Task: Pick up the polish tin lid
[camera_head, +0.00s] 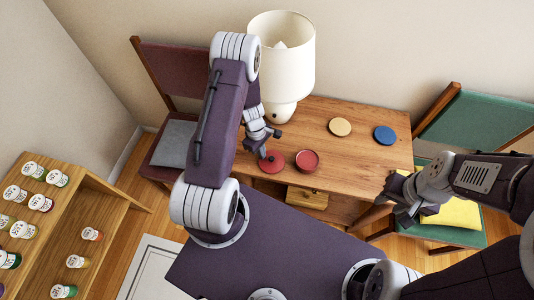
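A flat dark red disc (273,167), which looks like the polish tin lid, lies on the wooden table near its front left part, with a small dark spot on top. A round red tin (307,161) with a raised rim sits just right of it. My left gripper (269,143) is above and slightly left of the disc, its fingers apart with nothing visible between them. My arm hides part of the table's left side. My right gripper (393,208) is off the table's front right corner, fingers apart and empty, well away from the disc.
A beige disc (340,127) and a blue disc (385,135) lie farther right on the table (355,170). A cream lamp (283,62) stands at the back left. Chairs flank the table: a dark red one (172,68) and a green one (480,118). A shelf of jars (75,225) is at left.

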